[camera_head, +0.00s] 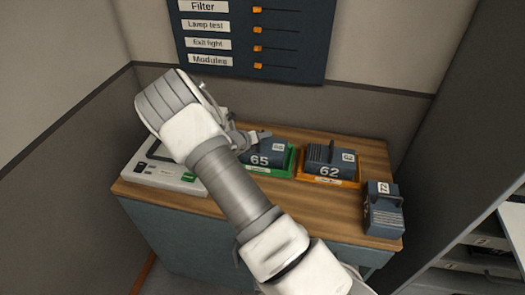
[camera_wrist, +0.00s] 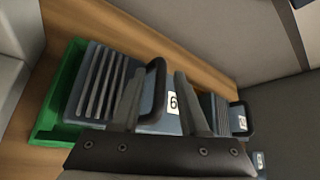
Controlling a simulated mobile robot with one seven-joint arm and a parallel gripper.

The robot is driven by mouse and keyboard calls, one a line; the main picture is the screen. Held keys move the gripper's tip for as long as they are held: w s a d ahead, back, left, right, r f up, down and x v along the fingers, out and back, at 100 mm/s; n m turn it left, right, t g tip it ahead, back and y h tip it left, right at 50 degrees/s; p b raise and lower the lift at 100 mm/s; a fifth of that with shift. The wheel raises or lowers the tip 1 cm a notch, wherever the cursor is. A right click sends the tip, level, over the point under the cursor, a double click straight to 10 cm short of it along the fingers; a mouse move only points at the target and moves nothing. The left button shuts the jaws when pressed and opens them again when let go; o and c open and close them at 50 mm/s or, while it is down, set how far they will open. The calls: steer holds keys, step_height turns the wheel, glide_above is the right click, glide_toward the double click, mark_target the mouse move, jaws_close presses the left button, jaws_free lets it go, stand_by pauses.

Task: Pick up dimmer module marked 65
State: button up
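The dimmer module marked 65 (camera_head: 262,159) is a dark blue-grey block in a green tray (camera_head: 283,172) on the wooden table. My arm covers its left part in the head view. In the wrist view the ribbed module (camera_wrist: 97,80) lies in the green tray (camera_wrist: 42,133), with its black handle (camera_wrist: 156,78) and a partly hidden white label. My gripper (camera_wrist: 158,85) is open, its two fingers apart with the handle showing between them. I cannot tell whether either finger touches it. In the head view my gripper (camera_head: 252,137) is just above the module.
A module marked 62 (camera_head: 328,157) sits in an orange tray (camera_head: 343,182) to the right. A module marked 72 (camera_head: 383,212) stands at the table's right front edge. A pale device (camera_head: 165,177) is at left. A fader panel (camera_head: 255,40) hangs on the wall behind.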

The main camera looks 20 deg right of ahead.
jaws_close()
stand_by(1.1)
steer(key=shift+r, duration=0.1)
